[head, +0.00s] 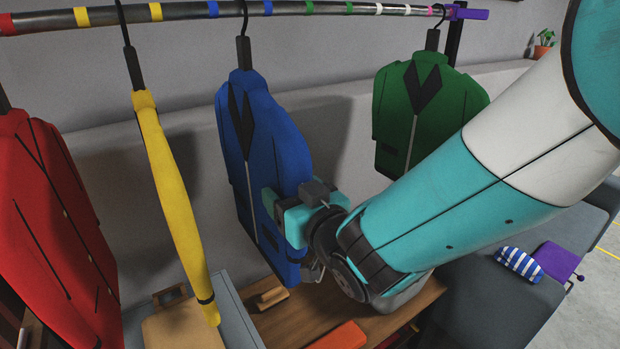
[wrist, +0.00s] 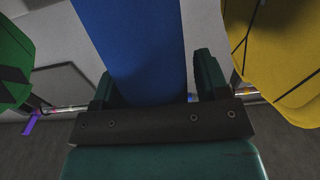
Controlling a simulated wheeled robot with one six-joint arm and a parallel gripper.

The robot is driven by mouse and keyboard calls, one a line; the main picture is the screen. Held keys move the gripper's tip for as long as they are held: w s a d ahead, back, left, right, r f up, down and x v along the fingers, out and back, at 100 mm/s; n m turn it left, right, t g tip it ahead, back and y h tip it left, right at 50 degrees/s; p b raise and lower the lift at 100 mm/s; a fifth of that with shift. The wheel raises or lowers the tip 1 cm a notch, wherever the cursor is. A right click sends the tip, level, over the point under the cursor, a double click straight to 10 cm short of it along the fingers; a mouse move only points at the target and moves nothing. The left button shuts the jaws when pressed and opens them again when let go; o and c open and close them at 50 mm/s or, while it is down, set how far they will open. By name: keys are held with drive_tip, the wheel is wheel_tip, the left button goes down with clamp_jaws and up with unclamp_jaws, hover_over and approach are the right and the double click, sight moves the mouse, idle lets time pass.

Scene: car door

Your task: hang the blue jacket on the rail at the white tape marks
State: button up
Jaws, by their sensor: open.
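The blue jacket (head: 262,150) hangs from the rail (head: 185,10) by a dark hanger, its hook near the blue tape marks (head: 254,7). My gripper (head: 288,212) is at the jacket's right lower side. In the wrist view the blue jacket (wrist: 135,45) runs between the two open fingers of my gripper (wrist: 155,80); I cannot tell whether either finger touches it. The white tape marks (head: 393,9) are farther right on the rail, between a green mark and a pink mark. No hook shows between them.
The green jacket (head: 425,115) hangs near the rail's right end. A yellow garment (head: 170,190) and a red jacket (head: 50,230) hang left of the blue one. A wooden table (head: 300,315) with small objects is below. The rail between the blue and green jackets is free.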

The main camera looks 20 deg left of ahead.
clamp_jaws()
drive_tip(key=shift+r, duration=0.5)
drive_tip(key=shift+w, duration=0.1)
